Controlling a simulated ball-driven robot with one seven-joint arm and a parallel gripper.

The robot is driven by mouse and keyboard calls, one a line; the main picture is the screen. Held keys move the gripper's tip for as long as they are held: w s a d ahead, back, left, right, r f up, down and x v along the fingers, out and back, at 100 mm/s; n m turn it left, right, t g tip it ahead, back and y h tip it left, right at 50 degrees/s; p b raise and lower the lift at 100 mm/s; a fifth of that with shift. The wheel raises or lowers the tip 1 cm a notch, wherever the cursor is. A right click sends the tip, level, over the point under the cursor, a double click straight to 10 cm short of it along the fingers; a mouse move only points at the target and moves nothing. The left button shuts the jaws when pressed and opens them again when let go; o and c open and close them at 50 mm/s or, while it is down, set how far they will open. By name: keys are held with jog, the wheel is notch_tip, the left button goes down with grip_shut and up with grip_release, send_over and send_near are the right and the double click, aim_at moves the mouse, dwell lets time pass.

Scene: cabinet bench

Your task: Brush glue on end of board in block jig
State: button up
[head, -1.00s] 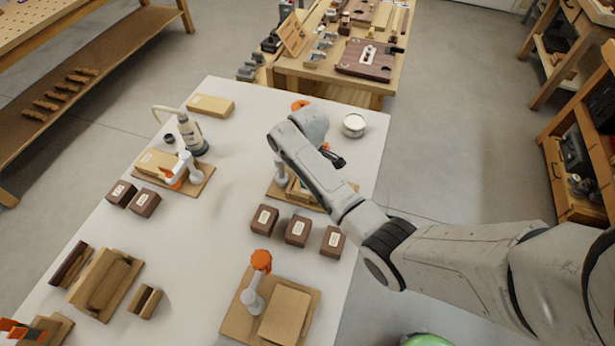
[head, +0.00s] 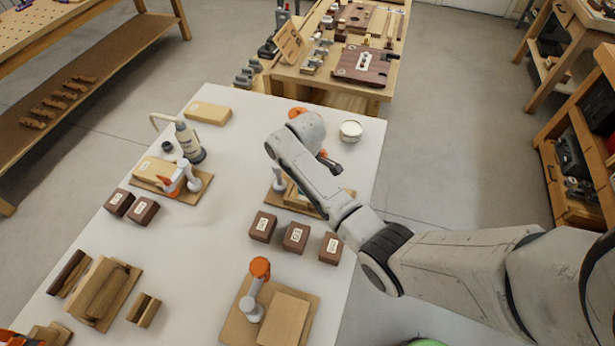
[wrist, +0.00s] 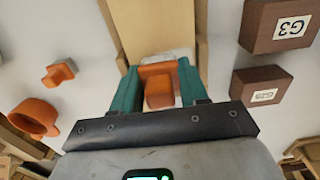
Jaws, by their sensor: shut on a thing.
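In the wrist view my gripper (wrist: 160,85) has its teal fingers shut on an orange piece (wrist: 159,92) with a pale part at its far side; it may be the brush, but I cannot tell its full shape. A light wooden board (wrist: 155,25) lies just beyond and below the fingers. In the head view my arm hides the gripper and most of the block jig (head: 297,207); a white clamp part (head: 278,180) shows at its left. Whether the held piece touches the board is unclear. A round white-topped pot (head: 350,131) stands at the table's far right.
Dark labelled blocks (head: 295,238) sit in front of the jig, also at right in the wrist view (wrist: 280,25). An orange ring (wrist: 35,118) lies at left there. A near jig (head: 270,315), a left jig (head: 195,187) and a bottle (head: 188,140) stand on the white table. Its middle is clear.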

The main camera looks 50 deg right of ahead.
jog(key=shift+s+a, duration=0.2)
jog(key=shift+a, duration=0.3)
jog(key=shift+s+a, duration=0.2)
jog(key=shift+a, duration=0.3)
jog(key=shift+d, duration=0.1)
jog(key=shift+w+d+b, duration=0.3)
jog(key=shift+w+d, duration=0.05)
jog(key=shift+d, duration=0.45)
jog(key=shift+d, duration=0.1)
jog(key=shift+w+d, duration=0.3)
jog(key=shift+d, duration=0.4)
jog(key=shift+r, duration=0.15)
jog(key=shift+r+p, duration=0.3)
jog(key=shift+r, duration=2.6)
